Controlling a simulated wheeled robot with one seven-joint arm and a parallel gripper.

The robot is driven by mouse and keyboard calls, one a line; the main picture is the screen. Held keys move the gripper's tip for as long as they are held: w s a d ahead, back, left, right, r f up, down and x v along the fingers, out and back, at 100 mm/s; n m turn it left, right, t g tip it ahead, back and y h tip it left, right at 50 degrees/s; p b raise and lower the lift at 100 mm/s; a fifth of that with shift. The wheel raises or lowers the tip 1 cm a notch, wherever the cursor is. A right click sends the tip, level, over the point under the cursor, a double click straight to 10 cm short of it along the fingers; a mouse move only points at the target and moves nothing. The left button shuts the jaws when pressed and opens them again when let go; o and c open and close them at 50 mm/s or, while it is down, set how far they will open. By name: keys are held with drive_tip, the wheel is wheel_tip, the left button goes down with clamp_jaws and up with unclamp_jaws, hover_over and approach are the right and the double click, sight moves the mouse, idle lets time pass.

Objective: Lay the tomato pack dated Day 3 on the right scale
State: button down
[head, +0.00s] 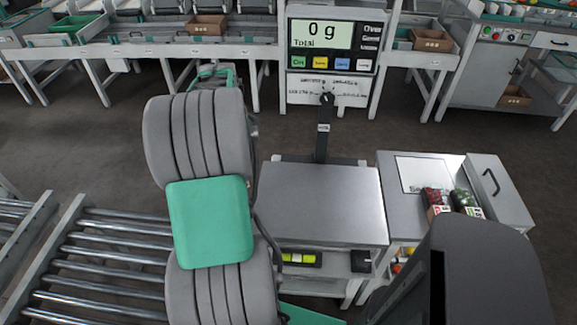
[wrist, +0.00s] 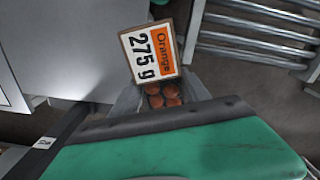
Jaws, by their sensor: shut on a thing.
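In the wrist view, my gripper (wrist: 165,112) is shut on a tomato pack (wrist: 168,92). The pack is a clear tray of orange-brown tomatoes with a card marked "Orange" and "275 g"; no date is readable on it. In the head view, my own arm hides the gripper and the held pack. The scale has a bare steel platform (head: 318,203) right of my arm, and its display (head: 322,35) reads 0 g. In the wrist view, the platform (wrist: 70,45) lies left of the pack, which appears beside it, not over it.
A side table (head: 405,215) right of the scale holds a printed sheet and two packs (head: 450,202) with red and green labels. A roller conveyor (head: 95,265) is at the lower left. The scale's pole (head: 323,135) rises behind the platform. Benches with brown boxes (head: 207,25) stand behind.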

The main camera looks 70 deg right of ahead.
drive_tip(key=s+d+f+m, duration=0.2)
drive_tip(key=s+d, duration=0.1)
drive_tip(key=s, duration=0.6)
drive_tip(key=s+d+f+m, duration=0.2)
drive_tip(key=s+d+f, duration=0.1)
drive_tip(key=s, duration=0.5)
drive_tip(key=shift+s+d+f+b, duration=0.1)
drive_tip(key=shift+f+b, duration=1.05)
drive_tip(key=shift+f, duration=0.8)
drive_tip(key=shift+d+f+b, duration=0.1)
drive_tip(key=shift+f+b, duration=1)
drive_tip(key=shift+f, duration=0.85)
drive_tip(key=shift+f, duration=0.4)
drive_tip(key=shift+c, duration=2.2)
unclamp_jaws()
drive_tip(key=shift+a, duration=0.1)
wheel_tip(320, 180, up, 8)
